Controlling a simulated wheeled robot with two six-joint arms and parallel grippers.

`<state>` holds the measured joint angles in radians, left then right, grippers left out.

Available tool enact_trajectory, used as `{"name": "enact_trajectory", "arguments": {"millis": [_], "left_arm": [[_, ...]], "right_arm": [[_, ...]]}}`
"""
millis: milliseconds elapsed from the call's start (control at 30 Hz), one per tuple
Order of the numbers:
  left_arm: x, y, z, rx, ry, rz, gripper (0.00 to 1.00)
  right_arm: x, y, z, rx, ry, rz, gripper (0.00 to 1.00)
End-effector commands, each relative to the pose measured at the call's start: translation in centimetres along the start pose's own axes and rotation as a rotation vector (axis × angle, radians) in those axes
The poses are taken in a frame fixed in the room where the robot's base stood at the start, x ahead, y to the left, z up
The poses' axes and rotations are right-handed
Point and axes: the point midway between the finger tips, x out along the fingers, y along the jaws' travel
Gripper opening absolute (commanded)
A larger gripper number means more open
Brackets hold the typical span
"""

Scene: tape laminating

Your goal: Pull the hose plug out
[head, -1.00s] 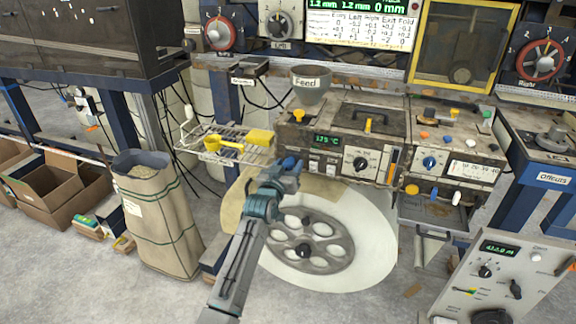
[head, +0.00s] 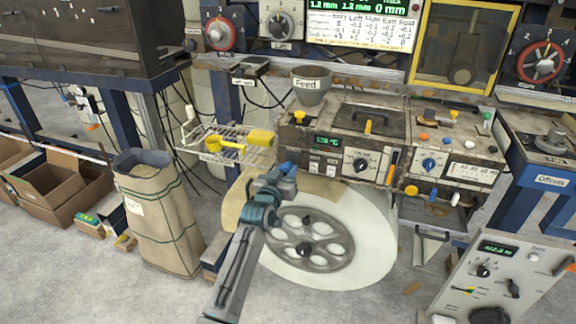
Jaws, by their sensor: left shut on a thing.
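My left gripper (head: 286,174), at the end of my teal and grey arm, is in front of the lower left edge of the worn grey machine (head: 345,125). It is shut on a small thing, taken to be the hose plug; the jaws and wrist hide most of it. A blue part shows at the fingertips. I cannot make out the hose or a socket, nor tell whether the plug is still seated. My right gripper is not in view.
A wire rack (head: 232,150) with a yellow scoop and block is just left of my left gripper. A large pale reel (head: 350,265) is below. A sack (head: 155,215) stands left. A control box (head: 497,275) is at the right.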

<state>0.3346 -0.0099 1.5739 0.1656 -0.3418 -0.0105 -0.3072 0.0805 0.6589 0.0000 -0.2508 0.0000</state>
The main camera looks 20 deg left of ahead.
Motion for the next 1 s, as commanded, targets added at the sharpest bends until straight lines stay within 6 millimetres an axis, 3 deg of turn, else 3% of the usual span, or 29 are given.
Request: {"name": "enact_trajectory", "arguments": {"millis": [167,200,300,667,1000], "left_arm": [[-0.1,0.0,0.3,-0.002,-0.003,0.000,0.00],[-0.1,0.0,0.3,-0.002,-0.003,0.000,0.34],[-0.1,0.0,0.3,-0.002,-0.003,0.000,0.52],[-0.5,0.0,0.2,-0.001,-0.001,0.000,0.52],[-6.3,-0.1,0.4,-0.001,-0.002,0.000,0.52]], "right_arm": [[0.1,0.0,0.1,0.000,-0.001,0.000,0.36],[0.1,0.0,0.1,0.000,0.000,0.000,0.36],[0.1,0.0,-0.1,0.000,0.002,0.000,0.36],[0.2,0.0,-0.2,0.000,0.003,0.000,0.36],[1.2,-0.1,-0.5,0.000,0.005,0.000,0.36]]}}
